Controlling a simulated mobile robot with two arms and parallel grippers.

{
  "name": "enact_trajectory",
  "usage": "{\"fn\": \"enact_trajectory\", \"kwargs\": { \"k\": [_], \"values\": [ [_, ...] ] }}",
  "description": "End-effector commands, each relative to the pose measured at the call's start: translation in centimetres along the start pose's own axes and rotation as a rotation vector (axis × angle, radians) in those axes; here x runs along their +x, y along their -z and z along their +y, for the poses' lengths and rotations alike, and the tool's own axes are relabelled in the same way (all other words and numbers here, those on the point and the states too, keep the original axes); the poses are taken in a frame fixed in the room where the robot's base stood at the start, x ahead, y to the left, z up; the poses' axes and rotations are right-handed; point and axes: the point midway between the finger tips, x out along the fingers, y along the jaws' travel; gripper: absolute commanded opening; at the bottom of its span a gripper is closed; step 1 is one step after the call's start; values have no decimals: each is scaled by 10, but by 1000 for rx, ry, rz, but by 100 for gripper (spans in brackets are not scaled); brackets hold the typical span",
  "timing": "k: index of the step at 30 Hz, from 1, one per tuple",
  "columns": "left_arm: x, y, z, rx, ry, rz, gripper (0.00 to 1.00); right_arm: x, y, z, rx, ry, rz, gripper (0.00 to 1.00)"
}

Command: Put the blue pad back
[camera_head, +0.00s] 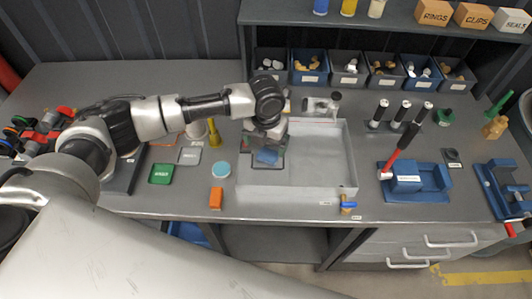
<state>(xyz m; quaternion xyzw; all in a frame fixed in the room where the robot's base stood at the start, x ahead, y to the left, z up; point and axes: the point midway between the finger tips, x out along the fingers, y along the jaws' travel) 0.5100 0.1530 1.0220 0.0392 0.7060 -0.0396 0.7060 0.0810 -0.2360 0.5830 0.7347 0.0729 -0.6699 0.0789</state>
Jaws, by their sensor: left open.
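My left gripper (266,152) reaches in from the left and points down over the left end of the grey tray. It is open. A blue pad (267,157) shows directly below its fingers. The gripper partly hides the pad, and I cannot tell whether the fingers touch it. A green labelled pad (160,174) and a grey pad (189,156) lie on the bench to the left. My right gripper is not in view.
The shallow grey tray (320,180) is mostly clear. A light-blue round tin (221,170) and an orange block (217,198) stand left of it. A blue fixture (425,180) with a red-handled tool sits to the right. Small bins (309,78) line the back.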

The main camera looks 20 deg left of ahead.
Motion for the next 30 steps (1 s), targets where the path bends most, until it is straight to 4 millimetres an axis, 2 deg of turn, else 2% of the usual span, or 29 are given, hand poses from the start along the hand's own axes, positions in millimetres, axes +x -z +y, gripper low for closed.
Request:
{"fn": "enact_trajectory", "kwargs": {
  "k": [6, 12, 30],
  "values": [
    [-42, 0, 0, 1, 0, -3, 90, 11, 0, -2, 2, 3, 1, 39],
    [-63, 0, 0, 1, 1, 0, 90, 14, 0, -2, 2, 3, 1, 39],
    [-66, 0, 0, 1, 0, 1, 90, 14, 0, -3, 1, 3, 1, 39]
  ]
}}
